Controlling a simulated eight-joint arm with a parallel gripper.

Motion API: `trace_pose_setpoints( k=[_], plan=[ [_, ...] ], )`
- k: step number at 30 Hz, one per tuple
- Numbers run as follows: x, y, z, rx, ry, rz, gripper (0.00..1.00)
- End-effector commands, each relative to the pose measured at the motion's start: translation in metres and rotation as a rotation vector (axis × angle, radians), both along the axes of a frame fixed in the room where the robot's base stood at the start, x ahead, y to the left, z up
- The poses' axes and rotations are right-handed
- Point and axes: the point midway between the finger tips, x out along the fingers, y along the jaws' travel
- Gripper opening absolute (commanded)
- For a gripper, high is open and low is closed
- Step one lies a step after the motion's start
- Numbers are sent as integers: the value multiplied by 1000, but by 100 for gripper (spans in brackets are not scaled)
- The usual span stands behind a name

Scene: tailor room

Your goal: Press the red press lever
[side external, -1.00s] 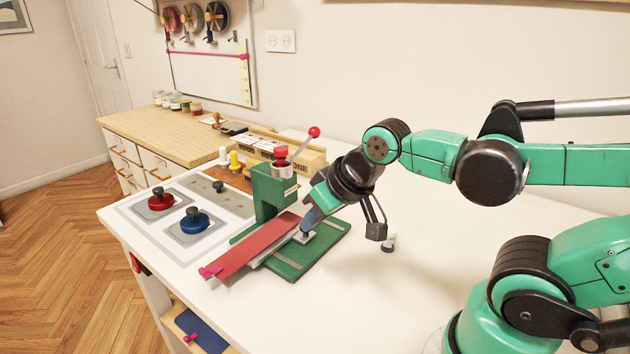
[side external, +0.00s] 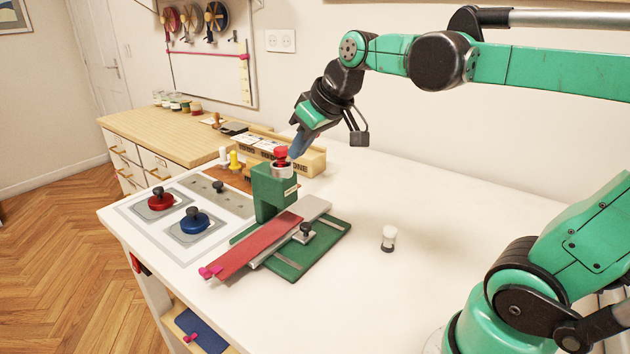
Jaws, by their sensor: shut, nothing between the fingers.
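The green press (side external: 268,192) stands on its green base plate on the white table, with a red cap (side external: 281,153) on top. My gripper (side external: 296,150) is shut and empty, pointing down beside the top of the press, just right of the red cap. I cannot tell whether it touches the lever.
A red knobbed disc (side external: 160,201) and a blue one (side external: 195,222) sit on the left tray panel. A wooden box (side external: 311,161) is behind the press. A small white-topped, black-based object (side external: 389,238) stands at right.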

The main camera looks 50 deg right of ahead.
Motion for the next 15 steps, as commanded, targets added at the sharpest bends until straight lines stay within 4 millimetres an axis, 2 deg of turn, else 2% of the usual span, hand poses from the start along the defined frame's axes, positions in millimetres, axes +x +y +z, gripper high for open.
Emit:
trace_pose_setpoints(
  k=[1, 6, 12, 15],
  plan=[
    [12, -17, 15, 0, 1, -10, 0],
    [43, -72, 54, -4, -2, -11, 0],
    [59, -137, 82, -12, -21, -8, 0],
    [61, -162, 89, -18, -32, -4, 0]
  ],
)
